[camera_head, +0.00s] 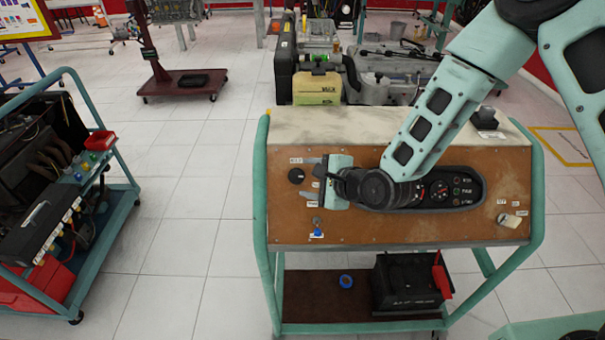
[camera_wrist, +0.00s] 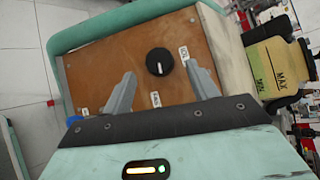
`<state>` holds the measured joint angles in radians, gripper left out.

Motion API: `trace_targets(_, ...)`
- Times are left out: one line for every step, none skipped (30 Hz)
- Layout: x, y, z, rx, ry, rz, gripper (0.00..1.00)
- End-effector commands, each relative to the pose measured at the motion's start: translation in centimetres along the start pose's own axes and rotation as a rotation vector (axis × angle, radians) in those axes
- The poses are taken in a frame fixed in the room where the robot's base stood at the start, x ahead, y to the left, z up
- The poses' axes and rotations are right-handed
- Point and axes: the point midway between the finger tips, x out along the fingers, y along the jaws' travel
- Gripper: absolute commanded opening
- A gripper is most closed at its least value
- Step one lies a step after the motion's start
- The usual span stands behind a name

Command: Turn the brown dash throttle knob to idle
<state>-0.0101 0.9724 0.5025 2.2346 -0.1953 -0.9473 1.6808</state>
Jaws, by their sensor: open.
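The throttle knob is a round black knob (camera_head: 296,176) with a white pointer line, on the left of the brown dash panel (camera_head: 364,234). The knob (camera_wrist: 159,62) also shows in the wrist view, its pointer aimed down the picture toward a small white label (camera_wrist: 155,99). Another white label (camera_wrist: 184,52) is at its right. Their lettering is too small to read surely. My gripper (camera_head: 307,180) is open beside the knob. In the wrist view its grey fingers stand either side of the knob, apart from it. Whether the fingertips are level with the knob, I cannot tell.
A gauge cluster (camera_head: 457,190) is right of my wrist, partly hidden by my arm. A blue-tagged key switch (camera_head: 317,233) is below my gripper. The cart's green frame (camera_head: 262,200) edges the panel. A black battery (camera_head: 405,284) sits below. Open floor lies left.

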Motion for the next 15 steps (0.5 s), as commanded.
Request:
trace_targets(0.8,0.0,0.2,0.0,-0.001,0.002,0.59)
trace_targets(1.2,-0.1,0.1,0.0,-0.001,0.001,0.59)
trace_targets(1.6,0.0,0.1,0.0,-0.001,0.002,0.59)
trace_targets(2.0,0.0,0.1,0.0,0.0,0.002,0.59)
trace_targets(2.2,0.0,0.1,0.0,0.0,0.002,0.59)
trace_targets(2.5,0.0,0.1,0.0,0.0,0.001,0.59)
trace_targets(2.7,0.0,0.0,0.001,0.0,0.001,0.59)
trace_targets(2.9,0.0,0.0,0.001,0.0,0.001,0.59)
trace_targets(3.0,0.0,0.0,0.001,0.0,0.001,0.59)
trace_targets(3.1,0.1,0.0,0.001,0.0,0.001,0.59)
trace_targets(3.1,0.1,0.0,0.001,0.0,0.001,0.59)
trace_targets(3.2,0.1,0.0,0.001,0.0,0.001,0.59)
trace_targets(3.2,0.1,0.0,0.001,0.0,0.001,0.59)
trace_targets(3.2,0.1,0.0,0.001,0.0,0.001,0.59)
trace_targets(3.2,0.1,0.0,0.001,0.0,0.001,0.59)
